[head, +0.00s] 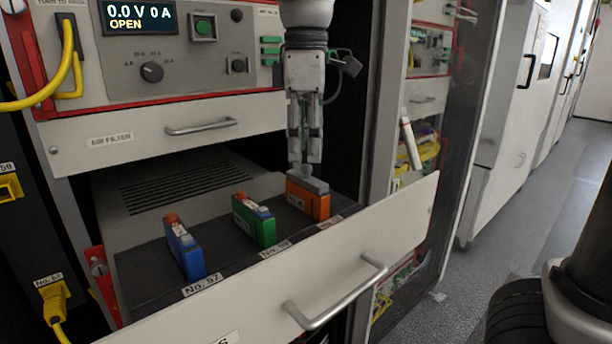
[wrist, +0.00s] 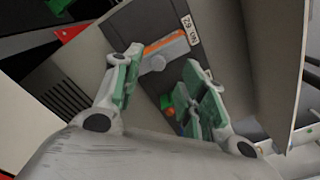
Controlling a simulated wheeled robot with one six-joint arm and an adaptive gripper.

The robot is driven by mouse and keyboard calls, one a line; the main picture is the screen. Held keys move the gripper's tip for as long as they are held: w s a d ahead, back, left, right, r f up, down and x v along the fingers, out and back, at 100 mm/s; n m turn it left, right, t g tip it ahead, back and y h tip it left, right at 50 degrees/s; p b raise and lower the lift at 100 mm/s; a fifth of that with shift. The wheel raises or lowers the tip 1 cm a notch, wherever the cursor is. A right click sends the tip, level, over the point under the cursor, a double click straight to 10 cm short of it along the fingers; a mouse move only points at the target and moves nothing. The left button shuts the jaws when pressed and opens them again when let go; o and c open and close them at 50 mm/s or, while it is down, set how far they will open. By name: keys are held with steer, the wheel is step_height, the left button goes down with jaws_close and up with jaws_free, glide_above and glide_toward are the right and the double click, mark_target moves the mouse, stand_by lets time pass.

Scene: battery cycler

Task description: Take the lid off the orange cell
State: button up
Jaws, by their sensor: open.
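The orange cell (head: 308,202) stands upright in the open drawer, at the right end of a row of cells. A grey lid (head: 313,185) with a small round knob sits on its top. My gripper (head: 305,162) points down just above the lid, its fingertips around or close to the knob. In the wrist view my gripper (wrist: 165,62) is open, its two green-padded fingers apart. There the orange cell (wrist: 165,41) and the grey lid (wrist: 175,50) show beyond the fingertips, with the knob (wrist: 154,64) between them. Nothing appears gripped.
A green cell (head: 254,220) and a blue cell (head: 185,249) stand to the left in the same drawer. The drawer front (head: 260,282) with its handle (head: 335,291) rises in front. The cycler panel (head: 175,50) is behind, its display reading 0.0 V 0 A, OPEN.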

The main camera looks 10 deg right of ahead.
mark_target(307, 166)
step_height(307, 166, down, 4)
steer(key=shift+w+r, duration=0.15)
steer(key=shift+r, duration=0.05)
jaws_close()
